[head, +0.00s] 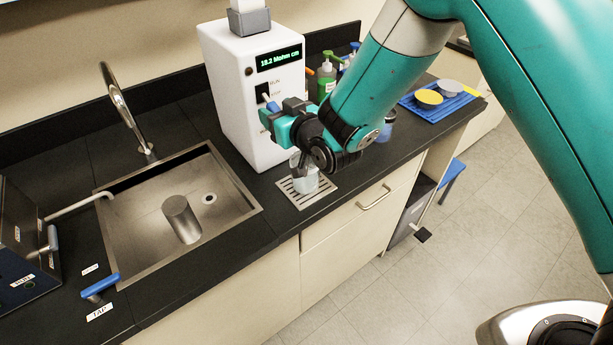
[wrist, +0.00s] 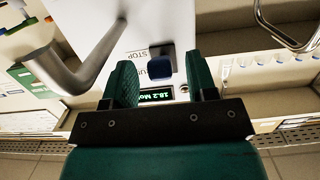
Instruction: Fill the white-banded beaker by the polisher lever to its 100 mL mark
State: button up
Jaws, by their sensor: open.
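The white polisher (head: 235,90) stands on the dark counter, its display (head: 279,58) reading 18.2 Mohm cm. Its blue-tipped lever (head: 271,104) is on the front, beside RUN and STOP lettering. My gripper (head: 267,116) is open at the lever. In the wrist view the blue lever tip (wrist: 161,66) shows between my two spread green fingers (wrist: 160,82); I cannot tell whether either touches it. A clear beaker (head: 304,181) stands upright on the drip grate below, partly hidden by my wrist. Its band, mark and water level are too small to read.
A steel sink (head: 237,215) with an upturned-looking metal cylinder (head: 181,219) is at left, with a TAP lever (head: 100,286) in front. Bottles (head: 327,77) stand behind my arm. A blue tray (head: 437,101) lies far right. A curved metal pipe (wrist: 85,72) is close in the wrist view.

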jog(key=shift+s, duration=0.1)
jog(key=f+b+v, duration=0.1)
jog(key=b+v, duration=0.1)
jog(key=v, duration=0.5)
jog(key=shift+r, duration=0.4)
jog(key=shift+s+b, duration=0.15)
jog(key=shift+b, duration=0.15)
